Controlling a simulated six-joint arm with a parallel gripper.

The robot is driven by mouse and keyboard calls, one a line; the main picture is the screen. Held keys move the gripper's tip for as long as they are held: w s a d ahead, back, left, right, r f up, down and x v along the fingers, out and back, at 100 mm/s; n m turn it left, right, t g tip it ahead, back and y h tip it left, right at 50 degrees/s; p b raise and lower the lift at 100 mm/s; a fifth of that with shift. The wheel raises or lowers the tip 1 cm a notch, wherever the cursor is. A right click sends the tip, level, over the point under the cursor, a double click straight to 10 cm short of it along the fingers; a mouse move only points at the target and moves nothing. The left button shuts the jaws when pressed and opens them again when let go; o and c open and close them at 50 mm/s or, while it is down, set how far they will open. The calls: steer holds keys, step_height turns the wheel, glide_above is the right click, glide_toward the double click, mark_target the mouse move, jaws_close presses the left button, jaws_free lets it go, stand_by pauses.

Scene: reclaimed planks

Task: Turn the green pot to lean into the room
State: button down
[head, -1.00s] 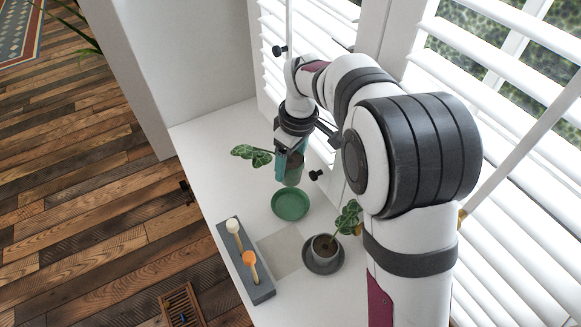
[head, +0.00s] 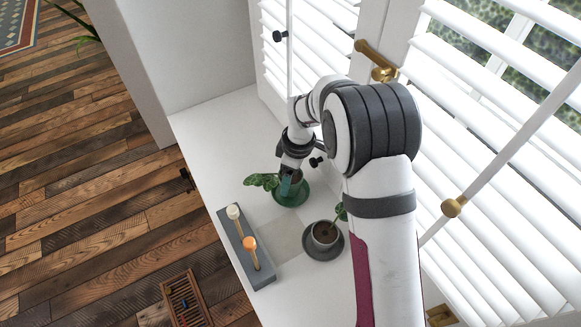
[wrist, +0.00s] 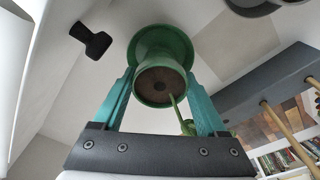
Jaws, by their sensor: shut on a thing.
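The green pot (wrist: 163,72) stands between the teal fingers of my gripper (wrist: 160,105), which is shut on it. In the head view my gripper (head: 289,185) comes down over the green saucer (head: 288,203), and the fingers partly hide the pot. The pot is at the saucer, looking upright; I cannot tell whether it touches it. Its plant's leaves (head: 262,181) lean left, toward the wooden floor and away from the window. In the wrist view the green stem (wrist: 176,108) leans to the lower right from the dark soil.
A grey pot (head: 324,236) with a plant stands on a dark saucer, nearer and to the right. A grey block (head: 246,250) holds two wooden-handled tools along the sill's left edge. Window blinds (head: 470,120) bound the right. The white sill (head: 225,135) is clear behind.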

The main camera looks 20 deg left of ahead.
steer(key=shift+f, duration=0.65)
jaws_free()
step_height(320, 180, up, 12)
steer(key=d, duration=0.1)
steer(key=s+d+r+m, duration=0.2)
steer(key=s+d+m, duration=0.6)
steer(key=s+m, duration=0.3)
steer(key=s+d+r+m, duration=0.3)
steer(key=s+d+m, duration=0.6)
steer(key=s, duration=0.7)
steer(key=shift+s+d+r+m, duration=0.2)
steer(key=shift+r+m, duration=0.15)
steer(key=shift+m, duration=0.85)
